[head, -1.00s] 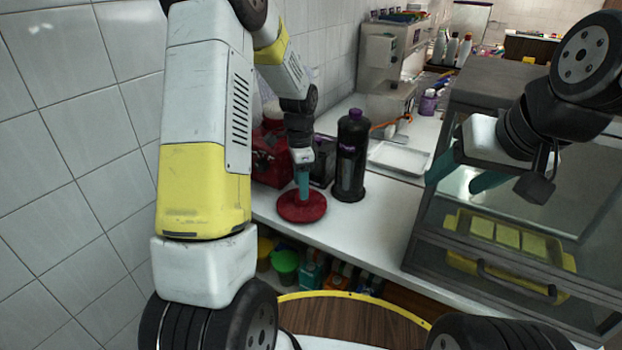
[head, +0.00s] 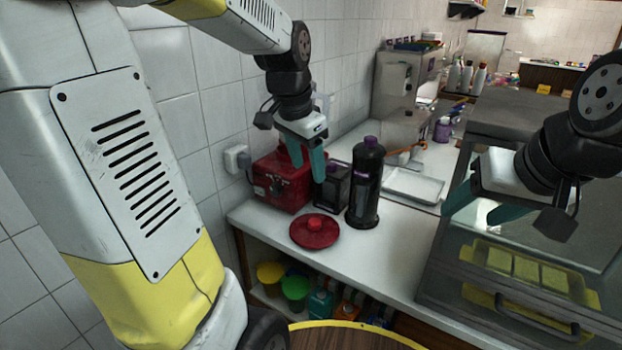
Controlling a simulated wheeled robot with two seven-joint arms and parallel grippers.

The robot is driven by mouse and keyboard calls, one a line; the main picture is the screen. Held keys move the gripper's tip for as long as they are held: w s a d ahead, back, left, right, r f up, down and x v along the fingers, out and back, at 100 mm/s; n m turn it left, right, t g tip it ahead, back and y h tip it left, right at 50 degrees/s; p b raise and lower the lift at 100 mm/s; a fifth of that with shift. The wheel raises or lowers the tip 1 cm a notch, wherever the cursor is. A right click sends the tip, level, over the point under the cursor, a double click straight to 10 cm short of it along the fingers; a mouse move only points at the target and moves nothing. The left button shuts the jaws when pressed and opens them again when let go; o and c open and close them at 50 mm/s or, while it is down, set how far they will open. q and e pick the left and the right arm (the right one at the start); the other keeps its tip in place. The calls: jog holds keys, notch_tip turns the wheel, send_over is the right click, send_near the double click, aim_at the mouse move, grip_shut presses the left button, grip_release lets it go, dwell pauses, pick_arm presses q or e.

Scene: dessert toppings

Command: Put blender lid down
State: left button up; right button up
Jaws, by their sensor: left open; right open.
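My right gripper (head: 480,210) is open and empty at the right, in front of the glass display case (head: 540,232).
A tall black bottle (head: 366,186) and a small black box (head: 331,188) stand just right of my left gripper. A white tray (head: 413,186) lies further back. The counter right of the lid is clear. Colored containers (head: 294,290) sit on the shelf below.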

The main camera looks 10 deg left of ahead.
pick_arm(q)
jog(key=s+d+r+n+t+h, duration=0.1)
jog(key=s+n, duration=0.5)
jog(key=s, duration=0.7)
jog(key=shift+s+d+r+n+t, duration=0.2)
jog(key=shift+r+n+t, duration=0.1)
jog(key=shift+r+t, duration=0.7)
jog(key=shift+f, duration=0.15)
